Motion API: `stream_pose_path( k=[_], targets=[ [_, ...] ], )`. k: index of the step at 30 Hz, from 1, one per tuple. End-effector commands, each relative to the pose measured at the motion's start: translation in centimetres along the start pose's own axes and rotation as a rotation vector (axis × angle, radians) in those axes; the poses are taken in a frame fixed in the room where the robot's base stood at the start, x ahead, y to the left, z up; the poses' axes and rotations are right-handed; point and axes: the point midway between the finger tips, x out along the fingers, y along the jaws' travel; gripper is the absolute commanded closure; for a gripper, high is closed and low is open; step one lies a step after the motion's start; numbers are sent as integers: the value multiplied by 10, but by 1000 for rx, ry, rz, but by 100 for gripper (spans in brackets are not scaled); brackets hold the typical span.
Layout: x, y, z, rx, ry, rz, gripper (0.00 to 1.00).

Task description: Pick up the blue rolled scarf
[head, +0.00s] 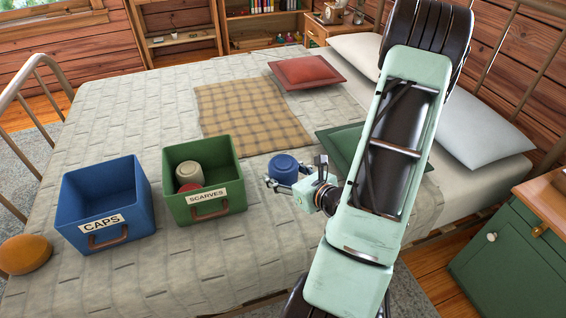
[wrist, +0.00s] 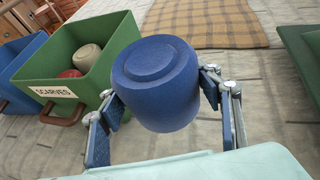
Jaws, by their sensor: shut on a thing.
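The blue rolled scarf (head: 283,166) is a short, thick roll above the bed, to the right of the green bin in the head view. In the wrist view the scarf (wrist: 156,84) sits between the two fingers, tilted a little, with its round end showing. My gripper (head: 284,180) is shut on it, with one finger on each side. The gripper also shows in the wrist view (wrist: 163,100). I cannot tell clearly how far the scarf is above the bed.
The green SCARVES bin (head: 222,205) holds a beige roll (head: 190,175) and a red one (head: 190,187). The blue CAPS bin (head: 133,226) stands left of it. An orange rounded thing (head: 25,254) lies at far left. A plaid blanket (head: 250,115) and pillows lie beyond.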

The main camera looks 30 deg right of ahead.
Motion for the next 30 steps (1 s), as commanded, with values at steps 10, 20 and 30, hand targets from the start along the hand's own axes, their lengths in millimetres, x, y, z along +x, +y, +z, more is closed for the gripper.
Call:
stream_pose_path(
  k=[10, 20, 30],
  targets=[
    [-30, 16, 7, 2, 4, -4, 68],
    [-45, 25, 6, 0, 2, -3, 68],
    [-46, 24, 8, -7, 1, -2, 68]
  ],
)
